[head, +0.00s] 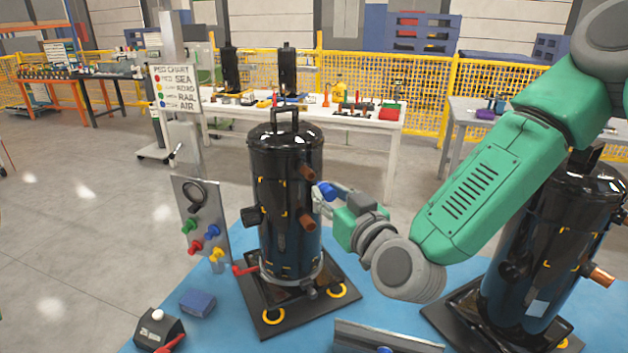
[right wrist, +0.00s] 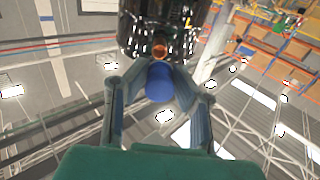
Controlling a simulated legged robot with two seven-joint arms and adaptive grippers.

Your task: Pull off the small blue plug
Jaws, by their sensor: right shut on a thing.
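The black compressor (head: 285,200) stands upright on a dark base plate. Two copper stubs, an upper one (head: 307,172) and a lower one (head: 306,221), stick out of its right side. My right gripper (head: 326,196) is beside the compressor, its fingers shut on the small blue plug (head: 327,190). In the right wrist view the blue plug (right wrist: 159,82) sits between both fingertips, and a copper stub end (right wrist: 160,51) shows just beyond it. I cannot tell whether plug and stub touch. My left gripper is not in view.
A second black compressor (head: 545,250) stands at the right, below my right arm. A grey panel (head: 202,218) with coloured plugs stands at the left. A blue block (head: 198,303) and a dark box (head: 158,328) lie at the front left of the blue surface (head: 225,327).

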